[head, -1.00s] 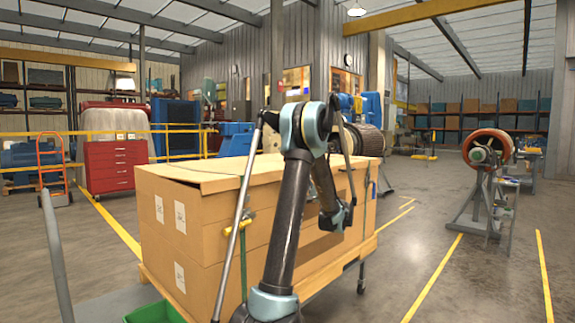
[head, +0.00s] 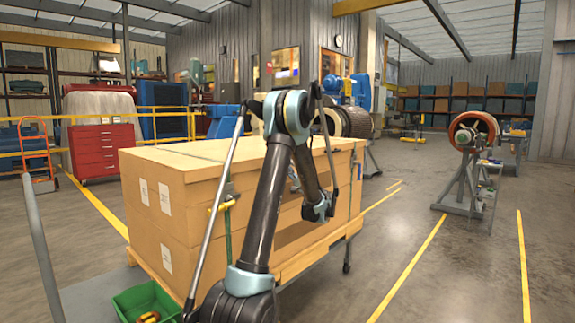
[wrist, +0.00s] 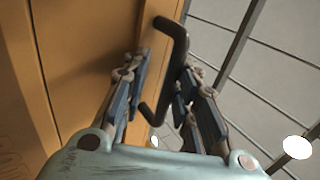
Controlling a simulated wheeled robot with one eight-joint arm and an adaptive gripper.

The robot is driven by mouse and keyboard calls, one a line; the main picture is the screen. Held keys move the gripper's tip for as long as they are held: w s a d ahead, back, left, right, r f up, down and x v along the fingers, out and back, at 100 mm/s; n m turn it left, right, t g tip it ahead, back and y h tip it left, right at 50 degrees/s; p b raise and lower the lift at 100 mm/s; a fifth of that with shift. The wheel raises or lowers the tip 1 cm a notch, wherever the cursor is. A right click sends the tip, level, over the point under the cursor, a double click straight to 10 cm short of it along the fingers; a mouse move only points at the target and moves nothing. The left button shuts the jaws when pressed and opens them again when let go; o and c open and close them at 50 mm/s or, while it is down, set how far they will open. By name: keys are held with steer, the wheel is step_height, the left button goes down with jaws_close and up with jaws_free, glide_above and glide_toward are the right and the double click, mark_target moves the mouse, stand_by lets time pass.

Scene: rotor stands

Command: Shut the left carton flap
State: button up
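The large brown carton (head: 157,225) stands in the middle of the head view. Its top (head: 180,158) looks nearly flat there, and I cannot tell the left flap from the rest of the top. An orange-brown surface (wrist: 75,50) fills the left of that view.
A green bin (head: 128,302) stands in front of the carton at lower left. A red tool cabinet (head: 97,150) is behind at left. A rotor stand (head: 466,180) is at right. Open floor with yellow lines lies between carton and stand.

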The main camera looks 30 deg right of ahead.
steer(key=shift+r, duration=0.1)
stand_by(0.3)
steer(key=shift+s+d, duration=0.15)
steer(key=shift+s, duration=0.05)
steer(key=v, duration=1.1)
steer(key=shift+f, duration=0.35)
steer(key=shift+s, duration=0.1)
